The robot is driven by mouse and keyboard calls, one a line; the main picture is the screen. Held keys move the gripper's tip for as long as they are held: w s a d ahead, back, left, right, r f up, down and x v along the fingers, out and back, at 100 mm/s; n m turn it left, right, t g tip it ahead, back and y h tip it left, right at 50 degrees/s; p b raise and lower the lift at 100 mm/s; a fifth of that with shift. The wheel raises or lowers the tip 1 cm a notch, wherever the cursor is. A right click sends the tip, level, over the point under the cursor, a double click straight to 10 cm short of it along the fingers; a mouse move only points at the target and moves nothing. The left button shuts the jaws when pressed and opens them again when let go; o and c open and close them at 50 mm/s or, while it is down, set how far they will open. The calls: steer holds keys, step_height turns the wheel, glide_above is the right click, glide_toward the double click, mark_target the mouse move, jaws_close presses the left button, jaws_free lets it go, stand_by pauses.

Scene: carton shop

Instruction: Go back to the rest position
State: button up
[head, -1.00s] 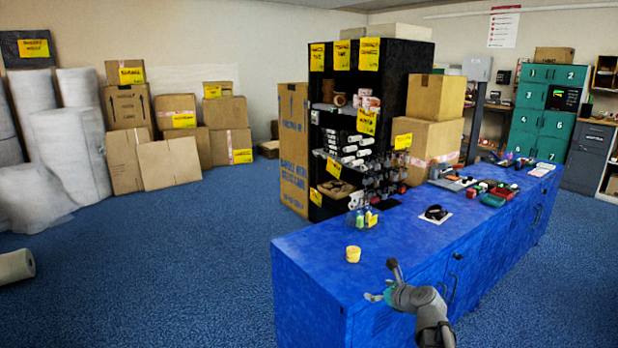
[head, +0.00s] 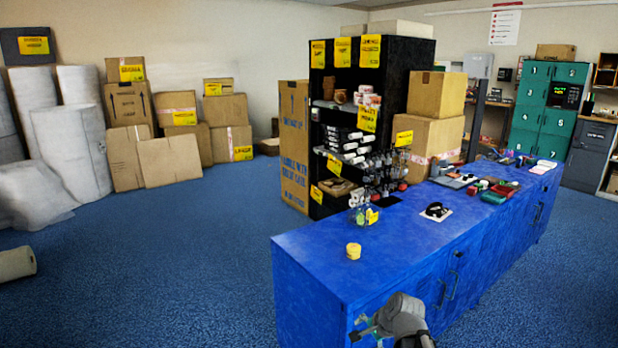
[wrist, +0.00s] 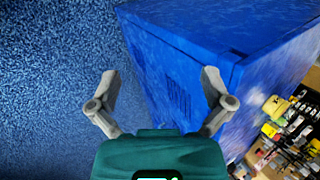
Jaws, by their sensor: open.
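My gripper (head: 362,327) is low at the front edge of the blue counter (head: 330,262) in the head view, partly hidden by my own arm. In the wrist view my gripper (wrist: 160,92) has its two fingers spread wide with nothing between them. The blue counter (wrist: 215,35) lies beyond the fingers there, with blue carpet to the left. I cannot tell how far the fingertips are from the counter.
A small yellow tub (head: 353,251) stands on the counter near its left end. A black headset-like item (head: 436,211) and several tools lie farther back. A black shelf (head: 392,80) stands behind the counter. The blue carpet (head: 160,270) at left is open.

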steer(key=s+d+f+n+g+h, duration=0.25)
steer(key=s+n+g+h, duration=0.25)
steer(key=s+n, duration=0.55)
step_height(320, 180, up, 23)
steer(key=w+n+p, duration=0.1)
steer(key=p, duration=2.2)
steer(key=shift+a+t+y, duration=0.3)
steer(key=shift+a, duration=0.05)
steer(key=shift+w, duration=0.1)
